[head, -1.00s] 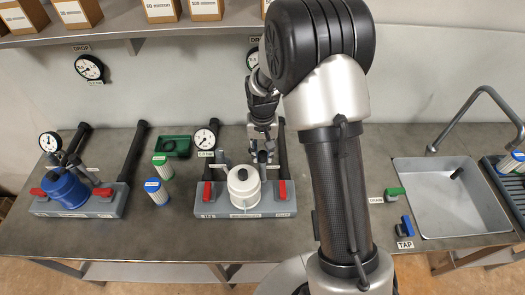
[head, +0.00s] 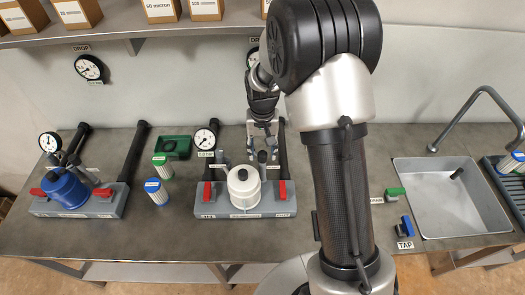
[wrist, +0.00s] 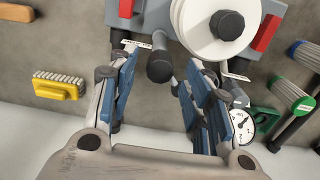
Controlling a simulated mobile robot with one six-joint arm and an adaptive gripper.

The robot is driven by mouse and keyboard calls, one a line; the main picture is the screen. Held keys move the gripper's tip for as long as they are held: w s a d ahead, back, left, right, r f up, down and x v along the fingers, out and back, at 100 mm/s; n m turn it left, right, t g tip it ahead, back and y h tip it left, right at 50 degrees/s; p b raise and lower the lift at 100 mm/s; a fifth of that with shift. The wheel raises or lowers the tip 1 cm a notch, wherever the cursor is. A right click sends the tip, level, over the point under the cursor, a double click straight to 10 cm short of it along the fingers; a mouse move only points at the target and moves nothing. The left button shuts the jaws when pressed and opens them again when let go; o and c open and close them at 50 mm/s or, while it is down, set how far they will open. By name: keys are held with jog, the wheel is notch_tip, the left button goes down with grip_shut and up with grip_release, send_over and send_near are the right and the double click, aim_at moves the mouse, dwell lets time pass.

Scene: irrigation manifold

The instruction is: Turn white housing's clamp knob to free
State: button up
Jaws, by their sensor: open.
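The white housing (head: 243,190) stands upright on a grey base in the middle of the bench, with a dark cap on top. It also shows at the top of the wrist view (wrist: 195,15). A black knob (head: 262,157) on a post stands just behind and right of the housing; in the wrist view the black knob (wrist: 160,68) lies between my fingers, apart from both. My gripper (head: 262,146) is open and empty, pointing down above and behind that knob. I cannot read the knob's setting.
Red handles (head: 283,189) flank the white housing, and black pipes (head: 284,150) rise behind it. A gauge (head: 204,139) stands to its left. A blue housing (head: 66,188) is far left, with two filter cartridges (head: 157,191) between. The sink (head: 445,195) is right.

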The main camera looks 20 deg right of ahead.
aim_at(263, 154)
notch_tip(263, 154, up, 10)
jog(key=shift+r, duration=0.25)
dwell(0.5)
jog(key=s+r+t+b, duration=0.1)
jog(key=s+r, duration=0.6)
jog(key=s+r+n+t+b, duration=0.1)
jog(key=s, duration=0.9)
jog(key=s+a+r+n+t+b, duration=0.1)
jog(key=s+n+t, duration=0.1)
jog(key=s, duration=0.8)
jog(key=shift+a+r+t, duration=0.25)
jog(key=shift+r+t, duration=0.05)
